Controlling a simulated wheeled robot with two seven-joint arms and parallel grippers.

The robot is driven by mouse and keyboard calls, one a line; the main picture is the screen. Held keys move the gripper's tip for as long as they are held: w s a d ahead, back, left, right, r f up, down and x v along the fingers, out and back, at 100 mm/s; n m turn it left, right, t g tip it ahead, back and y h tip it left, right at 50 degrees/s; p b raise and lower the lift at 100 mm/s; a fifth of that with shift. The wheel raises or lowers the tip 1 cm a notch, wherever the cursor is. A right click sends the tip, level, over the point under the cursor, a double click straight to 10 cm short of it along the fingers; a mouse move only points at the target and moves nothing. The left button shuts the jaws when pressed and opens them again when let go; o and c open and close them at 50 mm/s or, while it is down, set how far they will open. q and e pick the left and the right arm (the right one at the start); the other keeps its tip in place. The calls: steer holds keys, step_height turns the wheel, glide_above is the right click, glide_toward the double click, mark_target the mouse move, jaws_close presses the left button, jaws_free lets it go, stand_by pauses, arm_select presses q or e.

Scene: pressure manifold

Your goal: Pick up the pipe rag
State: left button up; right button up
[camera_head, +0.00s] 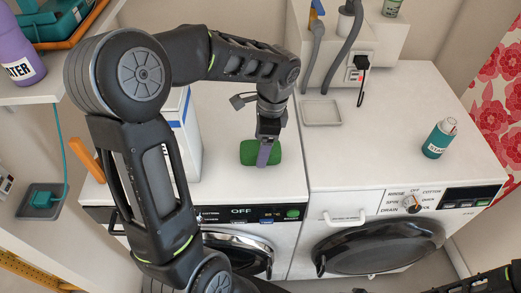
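A green, rounded, cloth- or sponge-like item (246,153) lies on top of the left washing machine near its front edge; I cannot tell for sure that it is the pipe rag. My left gripper (266,146) points down at its right part, with a narrow purple-grey piece at its tip overlapping the green. Whether the fingers close around the green item or only rest over it is hidden from this angle. My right arm shows only as a dark link at the bottom right corner; its gripper is out of view.
A teal bottle (438,139) stands on the right machine (405,105). Behind are a shallow grey tray (321,112), grey hoses (345,40) and a wall socket with a black plug (361,63). A white box (185,135) stands left of the green item. The right machine's middle is clear.

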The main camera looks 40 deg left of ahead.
arm_select(q)
steer(key=shift+f, duration=0.65)
steer(key=shift+c, duration=0.2)
steer(key=c, duration=1.4)
